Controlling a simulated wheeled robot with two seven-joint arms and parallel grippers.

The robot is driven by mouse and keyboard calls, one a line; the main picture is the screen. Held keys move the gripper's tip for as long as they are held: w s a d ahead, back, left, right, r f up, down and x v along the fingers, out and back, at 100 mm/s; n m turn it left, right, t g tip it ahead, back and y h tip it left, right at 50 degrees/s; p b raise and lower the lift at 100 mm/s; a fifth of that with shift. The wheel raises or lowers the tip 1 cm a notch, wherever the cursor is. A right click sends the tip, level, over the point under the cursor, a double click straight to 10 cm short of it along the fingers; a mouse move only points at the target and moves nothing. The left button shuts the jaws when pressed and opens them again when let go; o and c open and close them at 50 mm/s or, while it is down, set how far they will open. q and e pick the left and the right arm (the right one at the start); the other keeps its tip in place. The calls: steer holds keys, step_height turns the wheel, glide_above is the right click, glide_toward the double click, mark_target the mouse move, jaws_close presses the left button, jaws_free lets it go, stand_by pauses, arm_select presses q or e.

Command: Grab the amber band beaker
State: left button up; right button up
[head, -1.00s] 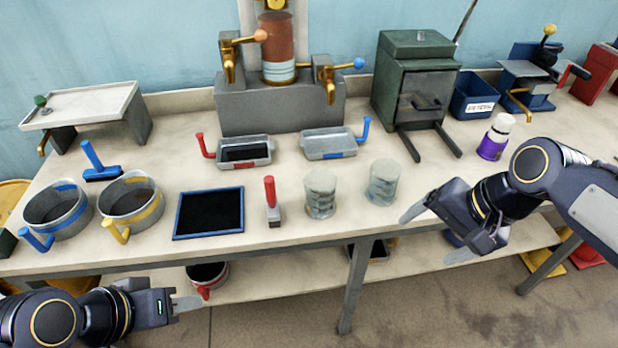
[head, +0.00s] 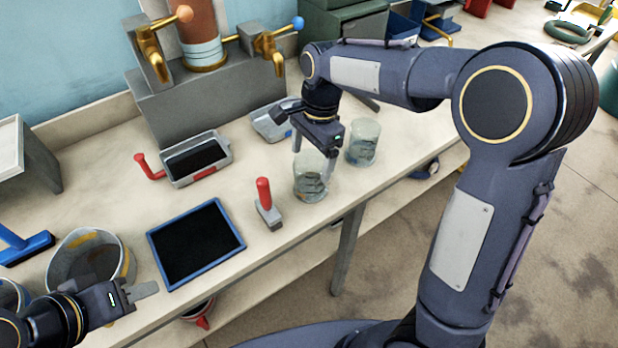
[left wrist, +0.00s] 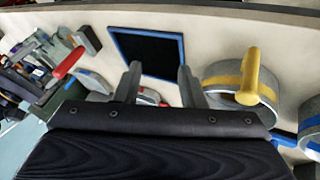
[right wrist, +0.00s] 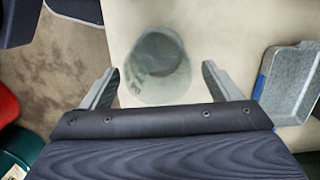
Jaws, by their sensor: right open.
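Two clear glass beakers stand upright on the table's front part in the head view: a left one (head: 309,184) and a right one (head: 362,142). My left gripper (head: 145,290) is open and empty, low beside a yellow-banded pot (head: 93,239).
A red-handled tool (head: 266,205) stands left of the left beaker, near a blue-framed black pad (head: 196,243). Behind are a red-handled tray (head: 220,172) and a blue-handled tray (head: 266,125). The table's front edge is close to the beakers.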

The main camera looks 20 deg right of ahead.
mark_target(308, 187)
steer(key=shift+s+a+f, duration=0.15)
steer(key=shift+f, duration=1.15)
steer(key=c, duration=1.4)
